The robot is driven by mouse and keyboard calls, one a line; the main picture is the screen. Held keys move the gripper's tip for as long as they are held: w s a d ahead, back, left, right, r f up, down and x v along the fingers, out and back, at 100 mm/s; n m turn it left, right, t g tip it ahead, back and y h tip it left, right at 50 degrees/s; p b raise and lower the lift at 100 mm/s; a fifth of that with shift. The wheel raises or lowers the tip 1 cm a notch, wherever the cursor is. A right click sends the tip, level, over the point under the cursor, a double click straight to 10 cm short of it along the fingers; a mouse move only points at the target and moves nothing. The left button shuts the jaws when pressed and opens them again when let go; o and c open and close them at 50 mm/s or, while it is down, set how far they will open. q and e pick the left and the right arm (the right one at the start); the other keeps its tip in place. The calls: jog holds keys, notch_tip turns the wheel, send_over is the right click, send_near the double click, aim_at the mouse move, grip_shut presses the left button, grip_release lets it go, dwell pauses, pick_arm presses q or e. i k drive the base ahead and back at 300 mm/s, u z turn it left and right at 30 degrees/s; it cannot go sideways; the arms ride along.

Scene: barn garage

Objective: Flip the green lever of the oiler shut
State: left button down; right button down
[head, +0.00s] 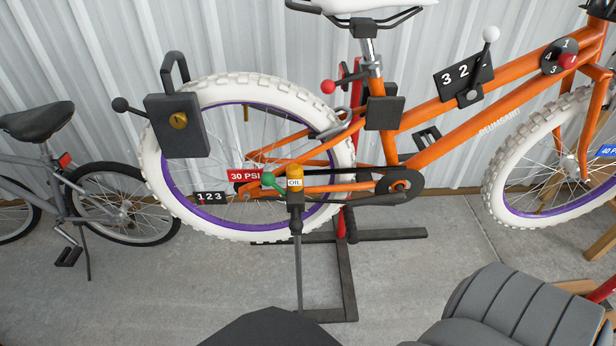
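The oiler (295,182) stands on a thin dark post in front of the rear wheel of the orange bike. It has a yellow top and a white label reading OIL. Its green lever (268,179) sticks out to the left, with the green knob slightly higher than the lever's inner end, which meets the oiler's body. I cannot tell from this view whether that is open or shut. Neither of my grippers shows in the head view.
The orange bike (420,115) hangs on a red and black stand (347,285). A black lock box (175,125) with a black-knobbed lever is at the rear wheel's upper left. A red-knobbed lever (328,87) stands near the seat post. Open concrete floor (200,280) lies at lower left.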

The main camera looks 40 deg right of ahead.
aim_at(268, 179)
jog(key=z, duration=1.3)
jog(key=k, duration=0.95)
jog(key=u, duration=1.4)
jog(key=i, duration=0.5)
jog(key=z, duration=0.2)
